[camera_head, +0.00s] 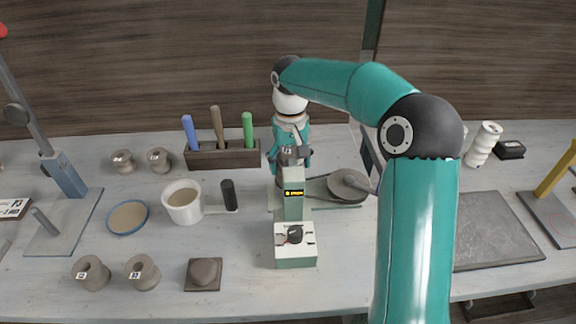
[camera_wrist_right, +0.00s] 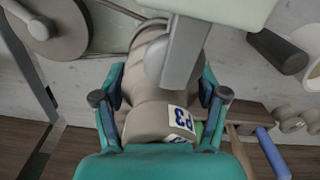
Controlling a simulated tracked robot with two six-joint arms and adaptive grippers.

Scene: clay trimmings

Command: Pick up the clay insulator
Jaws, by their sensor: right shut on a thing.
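The clay insulator (camera_wrist_right: 142,115) is a beige ridged piece with a white P3 label, seen in the right wrist view. My right gripper (camera_wrist_right: 160,103) has its teal fingers on both sides of it and is shut on it. In the head view my right gripper (camera_head: 290,157) is behind the pale upright device, which hides most of the insulator there. A grey cylindrical part of the device covers some of the insulator in the wrist view. I cannot tell whether the insulator touches what is below it. My left gripper is not in view.
The pale device (camera_head: 293,206) has a dial box in front. A round grey disc (camera_head: 348,184) lies just right of the gripper. Behind left is a wooden tool holder (camera_head: 222,158); a handled cup (camera_head: 184,201) stands left. A white ridged piece (camera_head: 484,143) stands at the right.

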